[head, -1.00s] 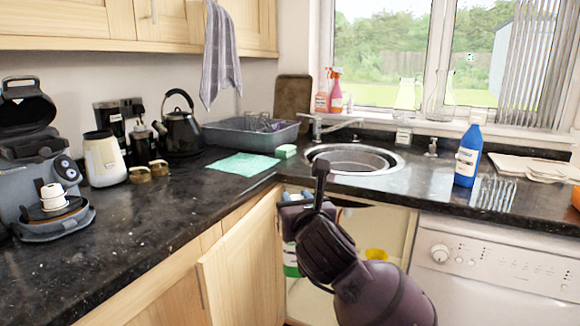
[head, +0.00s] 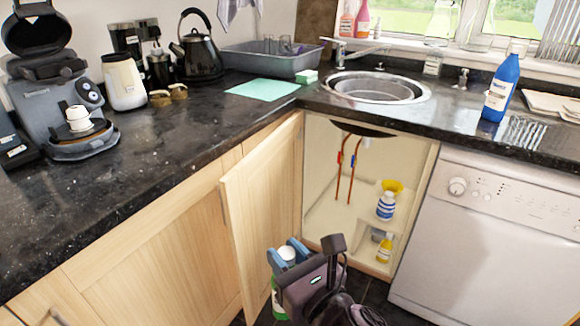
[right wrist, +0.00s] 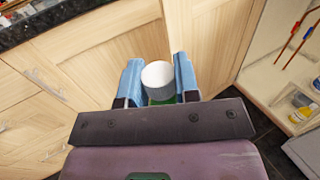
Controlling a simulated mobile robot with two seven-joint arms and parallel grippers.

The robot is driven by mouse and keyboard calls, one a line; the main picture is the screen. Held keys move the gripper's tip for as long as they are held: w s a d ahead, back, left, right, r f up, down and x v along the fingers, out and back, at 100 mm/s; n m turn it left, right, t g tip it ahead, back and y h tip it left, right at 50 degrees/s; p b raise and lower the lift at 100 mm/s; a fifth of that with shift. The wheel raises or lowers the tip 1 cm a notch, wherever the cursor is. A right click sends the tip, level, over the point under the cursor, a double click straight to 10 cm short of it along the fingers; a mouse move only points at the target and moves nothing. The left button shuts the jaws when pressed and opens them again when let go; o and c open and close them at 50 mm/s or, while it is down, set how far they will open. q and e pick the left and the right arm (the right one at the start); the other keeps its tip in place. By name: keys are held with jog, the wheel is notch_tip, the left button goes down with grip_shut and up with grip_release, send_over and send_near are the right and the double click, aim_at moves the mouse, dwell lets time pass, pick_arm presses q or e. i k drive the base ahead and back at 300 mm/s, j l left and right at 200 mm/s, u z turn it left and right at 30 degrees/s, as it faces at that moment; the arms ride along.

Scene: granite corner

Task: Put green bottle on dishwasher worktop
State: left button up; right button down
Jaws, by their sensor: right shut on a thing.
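My right gripper (head: 288,254) is low in front of the open cupboard below the sink. It is shut on the green bottle (head: 277,300), which has a white cap and is mostly hidden behind the gripper. In the right wrist view the bottle's white cap (right wrist: 158,75) sits between the two blue fingers (right wrist: 158,82), with a little green below it. The dishwasher (head: 490,235) stands at the right, under the dark worktop (head: 455,118). My left gripper is not in view.
The open cupboard door (head: 262,205) stands just left of the gripper. Inside the cupboard are a blue-and-white bottle (head: 386,206) and a yellow bottle (head: 385,248). A blue bottle (head: 502,85) and pale boards (head: 550,103) stand on the worktop, with some bare room left of the blue bottle.

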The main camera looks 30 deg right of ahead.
aim_at(545, 130)
jog(key=l+z, duration=0.25)
jog(key=i+l+z, duration=0.25)
jog(key=l, duration=0.2)
jog(key=l+z, duration=0.3)
jog(key=i+l+z, duration=0.25)
jog(key=k+l, duration=0.05)
jog(key=l, duration=0.05)
